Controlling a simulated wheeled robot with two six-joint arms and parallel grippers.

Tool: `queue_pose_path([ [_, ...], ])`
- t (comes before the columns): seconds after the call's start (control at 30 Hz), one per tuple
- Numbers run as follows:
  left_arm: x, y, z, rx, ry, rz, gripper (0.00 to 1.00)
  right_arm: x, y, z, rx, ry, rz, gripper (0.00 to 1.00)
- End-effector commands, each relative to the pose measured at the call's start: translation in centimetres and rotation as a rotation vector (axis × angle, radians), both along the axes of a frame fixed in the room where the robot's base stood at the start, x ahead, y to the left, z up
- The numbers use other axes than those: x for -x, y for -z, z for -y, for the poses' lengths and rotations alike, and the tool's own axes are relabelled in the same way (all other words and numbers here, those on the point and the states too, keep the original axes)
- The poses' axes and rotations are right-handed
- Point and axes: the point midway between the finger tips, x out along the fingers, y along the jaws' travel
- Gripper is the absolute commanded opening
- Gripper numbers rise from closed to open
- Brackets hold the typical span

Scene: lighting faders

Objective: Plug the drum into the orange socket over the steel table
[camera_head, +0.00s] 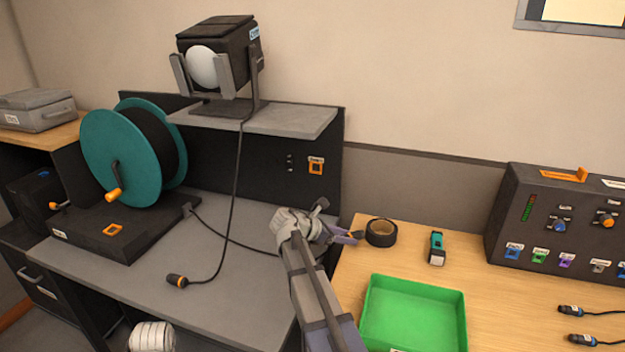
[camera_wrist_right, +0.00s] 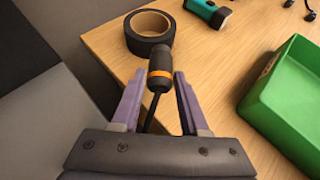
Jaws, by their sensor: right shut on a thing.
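The teal drum (camera_head: 122,155) stands on its black base on the steel table (camera_head: 240,292). A dark cable runs from the base towards my right gripper (camera_head: 350,237). That gripper is shut on a black plug with an orange band, seen clearly in the right wrist view (camera_wrist_right: 159,72). The plug points away from the gripper, towards the tape roll, and its cable trails back between the fingers. The orange socket (camera_head: 316,167) is on the black back panel above the steel table. The gripper is right of and below it, apart from it. My left gripper's fingers are out of view.
A spotlight (camera_head: 222,60) on the shelf has a hanging cable; its orange-banded plug (camera_head: 177,281) lies on the steel table. On the wooden table are a tape roll (camera_head: 381,233), a torch (camera_head: 437,248), a green tray (camera_head: 413,280) and a fader console (camera_head: 560,220).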

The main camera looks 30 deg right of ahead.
Motion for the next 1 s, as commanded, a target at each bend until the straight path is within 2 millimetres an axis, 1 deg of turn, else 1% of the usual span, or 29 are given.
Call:
queue_pose_path([
  [0.03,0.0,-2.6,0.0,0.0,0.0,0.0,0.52,-2.0,-2.6,-0.1,-0.004,-0.085,0.002,0.0],
  [0.07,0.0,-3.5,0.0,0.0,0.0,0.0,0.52,-3.3,-3.3,-0.2,-0.006,-0.144,0.002,0.0],
  [0.1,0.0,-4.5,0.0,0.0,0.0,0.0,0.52,-5.0,-4.3,-0.4,-0.008,-0.223,0.001,0.0],
  [0.17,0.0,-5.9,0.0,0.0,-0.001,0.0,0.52,-7.4,-5.7,-0.9,-0.009,-0.336,0.0,0.0],
  [0.2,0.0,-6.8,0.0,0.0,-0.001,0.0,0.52,-9.0,-6.6,-1.2,-0.008,-0.407,0.0,0.0],
  [0.3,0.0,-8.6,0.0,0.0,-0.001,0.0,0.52,-12.4,-8.5,-2.2,-0.005,-0.566,0.0,0.0],
  [0.4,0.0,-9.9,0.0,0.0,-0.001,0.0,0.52,-14.9,-9.9,-3.2,0.001,-0.685,0.001,0.0],
  [0.5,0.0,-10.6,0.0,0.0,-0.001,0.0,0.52,-16.6,-10.8,-3.9,0.008,-0.765,0.002,0.0],
  [0.6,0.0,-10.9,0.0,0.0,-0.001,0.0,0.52,-17.4,-11.1,-4.3,0.012,-0.807,0.004,0.0],
  [0.77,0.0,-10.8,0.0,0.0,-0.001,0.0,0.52,-17.6,-11.1,-4.5,0.013,-0.821,0.003,0.0],
  [1.0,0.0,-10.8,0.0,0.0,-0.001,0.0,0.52,-17.9,-11.0,-4.1,0.012,-0.819,0.003,0.0],
])
